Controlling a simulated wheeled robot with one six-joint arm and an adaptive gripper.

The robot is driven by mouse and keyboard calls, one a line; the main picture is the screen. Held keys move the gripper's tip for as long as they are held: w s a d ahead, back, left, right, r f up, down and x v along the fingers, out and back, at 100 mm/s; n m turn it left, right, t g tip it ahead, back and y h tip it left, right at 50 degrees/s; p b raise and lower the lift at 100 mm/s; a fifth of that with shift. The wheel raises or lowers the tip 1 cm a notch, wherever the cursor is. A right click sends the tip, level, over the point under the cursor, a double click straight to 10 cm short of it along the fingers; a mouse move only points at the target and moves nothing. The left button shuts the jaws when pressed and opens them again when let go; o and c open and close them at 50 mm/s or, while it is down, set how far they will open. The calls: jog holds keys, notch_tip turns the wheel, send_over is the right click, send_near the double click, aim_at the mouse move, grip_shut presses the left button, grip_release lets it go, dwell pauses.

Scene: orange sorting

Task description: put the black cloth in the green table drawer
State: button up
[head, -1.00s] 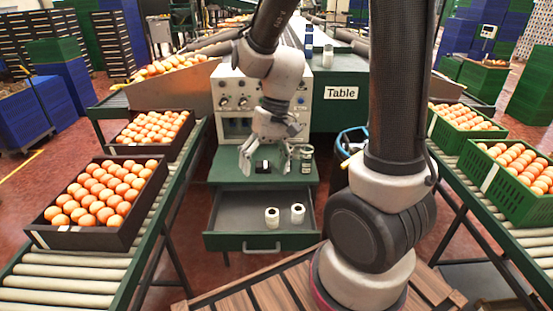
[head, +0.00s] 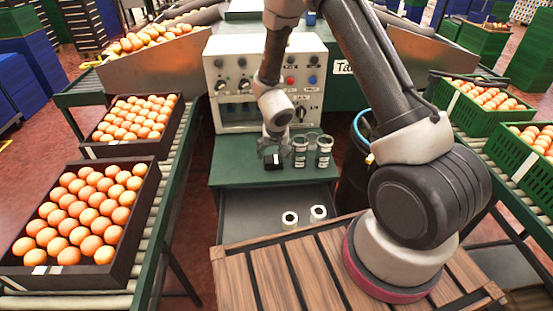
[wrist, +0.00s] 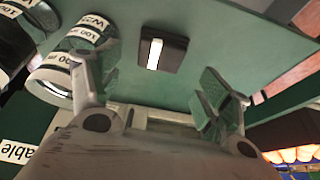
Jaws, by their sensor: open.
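The black cloth (head: 274,166) looks like a small dark folded square with a white label. It lies on the green table (head: 230,172), left of two jars. In the wrist view the cloth (wrist: 174,52) lies flat ahead of my fingers, between their lines. My gripper (head: 273,153) is just above and around the cloth in the head view; it is open and empty in the wrist view (wrist: 158,80). Contact with the cloth cannot be told. The green table drawer (head: 242,212) is pulled out below the tabletop; its front is hidden by the wooden surface.
Two labelled jars (head: 300,153) (head: 324,152) stand close to the right of my gripper. A control box (head: 230,85) stands behind.

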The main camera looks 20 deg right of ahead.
aim_at(273, 159)
jog(key=shift+w+d+f+n, duration=0.2)
jog(key=shift+f+n, duration=0.1)
jog(key=shift+f, duration=0.15)
jog(key=x, duration=0.7)
jog(key=shift+w+a+r, duration=0.1)
jog(key=shift+a, duration=0.15)
jog(key=c, duration=0.9)
jog(key=shift+o, duration=0.2)
jog(key=shift+r, duration=0.1)
